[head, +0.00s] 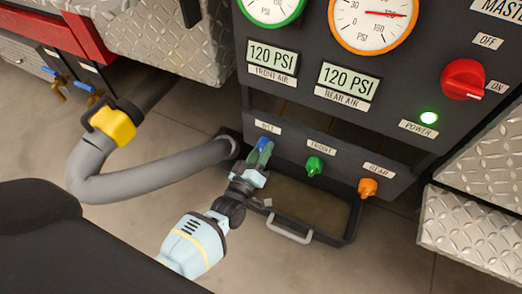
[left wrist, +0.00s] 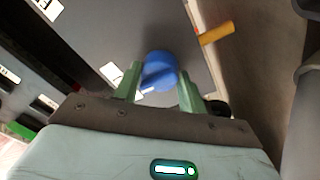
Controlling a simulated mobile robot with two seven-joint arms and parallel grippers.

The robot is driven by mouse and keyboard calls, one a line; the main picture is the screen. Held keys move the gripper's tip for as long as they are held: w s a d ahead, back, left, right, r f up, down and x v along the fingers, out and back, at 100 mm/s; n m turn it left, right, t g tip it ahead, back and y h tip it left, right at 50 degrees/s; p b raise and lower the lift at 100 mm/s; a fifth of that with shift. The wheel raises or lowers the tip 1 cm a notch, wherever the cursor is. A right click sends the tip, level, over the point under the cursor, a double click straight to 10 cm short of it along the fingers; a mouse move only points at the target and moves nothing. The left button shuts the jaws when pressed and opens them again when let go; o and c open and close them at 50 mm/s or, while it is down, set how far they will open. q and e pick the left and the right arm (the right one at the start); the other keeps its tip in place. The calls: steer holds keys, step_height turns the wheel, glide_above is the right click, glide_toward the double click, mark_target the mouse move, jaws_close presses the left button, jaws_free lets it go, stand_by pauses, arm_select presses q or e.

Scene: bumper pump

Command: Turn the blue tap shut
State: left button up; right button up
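The blue tap (head: 264,142) is a round knob at the left end of a row of taps, low on the dark panel. It shows in the left wrist view (left wrist: 160,72) between the green fingers, with a ridge across its face. My left gripper (head: 258,160) is at the tap, its fingers on either side of it. In the left wrist view the gripper (left wrist: 160,85) is open, with small gaps appearing beside the knob; contact is hard to tell. The fingers partly hide the tap in the head view. My right gripper is not in view.
A green tap (head: 314,166) and an orange tap (head: 368,187) sit to the right. A black tray (head: 349,228) with a grey handle lies below. A grey hose (head: 150,180) with a yellow collar curves at the left. Gauges and a red knob (head: 463,79) are above.

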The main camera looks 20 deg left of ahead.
arm_select(q)
steer(key=o, duration=0.4)
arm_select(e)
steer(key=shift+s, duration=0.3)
arm_select(q)
steer(key=s+p, duration=0.2)
steer(key=s, duration=0.6)
steer(key=shift+f, duration=0.35)
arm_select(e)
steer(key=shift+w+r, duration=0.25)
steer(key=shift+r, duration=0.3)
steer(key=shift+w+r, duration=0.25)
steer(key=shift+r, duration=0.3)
arm_select(q)
steer(key=shift+w+a, duration=0.1)
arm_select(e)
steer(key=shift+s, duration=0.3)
